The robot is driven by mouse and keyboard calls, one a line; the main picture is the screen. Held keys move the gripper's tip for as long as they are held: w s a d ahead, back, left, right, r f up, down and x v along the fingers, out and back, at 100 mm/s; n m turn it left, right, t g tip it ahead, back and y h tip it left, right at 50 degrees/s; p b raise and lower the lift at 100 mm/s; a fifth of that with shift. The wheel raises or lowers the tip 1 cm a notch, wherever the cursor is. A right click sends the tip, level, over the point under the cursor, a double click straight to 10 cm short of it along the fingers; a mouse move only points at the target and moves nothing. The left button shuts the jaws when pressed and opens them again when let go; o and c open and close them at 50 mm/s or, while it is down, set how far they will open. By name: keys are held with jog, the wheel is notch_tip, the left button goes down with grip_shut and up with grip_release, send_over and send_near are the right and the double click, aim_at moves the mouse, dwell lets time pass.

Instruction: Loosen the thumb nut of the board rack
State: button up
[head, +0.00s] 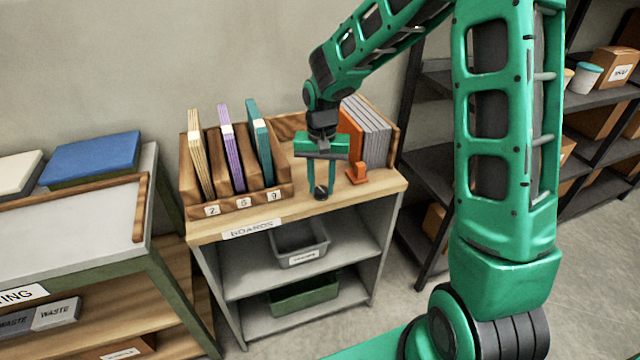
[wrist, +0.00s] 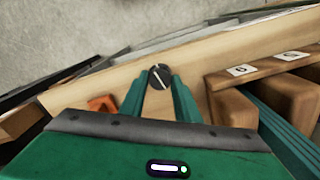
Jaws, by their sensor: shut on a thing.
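The thumb nut (head: 320,192) is a small dark round knob with a pale line across its top, near the front edge of the rack's top. My gripper (head: 321,188) points down from above and is shut on it. In the wrist view the thumb nut (wrist: 160,76) sits between the two green fingertips (wrist: 160,84), its pale line slanted. The wooden board rack (head: 240,200) holds several upright boards in numbered slots at left, with tags 2, 5 and 9. An orange clamp-like part (head: 357,172) stands right of my gripper, by a stack of grey boards (head: 372,130).
Below the top, a grey bin (head: 300,243) and a green bin (head: 303,293) sit on shelves. A worktable (head: 75,220) with a blue book-like block (head: 92,158) stands at left. Dark shelving with boxes (head: 612,67) is at right. The teal board (head: 259,140) stands close left of my gripper.

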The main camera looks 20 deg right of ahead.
aim_at(321, 188)
jog(key=n, duration=0.4)
jog(key=shift+w+a+n, duration=0.1)
jog(key=shift+n, duration=0.2)
jog(key=n, duration=0.3)
jog(key=shift+n, duration=0.3)
jog(key=n, duration=0.4)
jog(key=shift+r+n, duration=0.1)
jog(key=shift+n, duration=1.4)
jog(key=o, duration=1)
jog(key=shift+o, duration=0.2)
notch_tip(321, 188, up, 11)
jog(key=shift+f, duration=0.2)
